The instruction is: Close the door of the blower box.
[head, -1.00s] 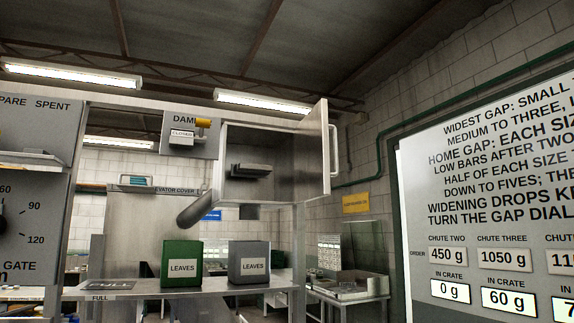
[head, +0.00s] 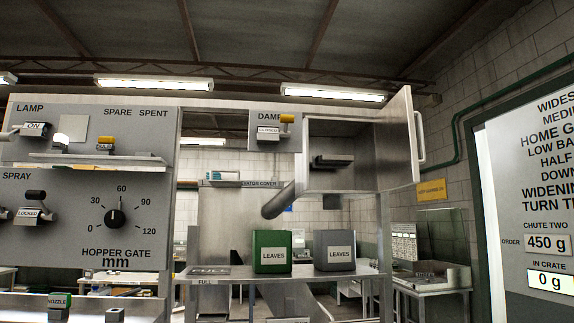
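The blower box (head: 340,166) is a grey metal box high in the middle-right of the head view, with a dark block inside and a pipe at its lower left. Its door (head: 400,140) stands open, hinged at the box's right side and swung out toward me. A vertical bar handle (head: 419,138) is on the door's right face. Neither of my grippers is in the head view.
A shelf (head: 230,275) below the box holds a green LEAVES bin (head: 271,252) and a grey LEAVES bin (head: 334,251). A control panel (head: 60,220) stands at left. A sign board (head: 530,170) stands at right.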

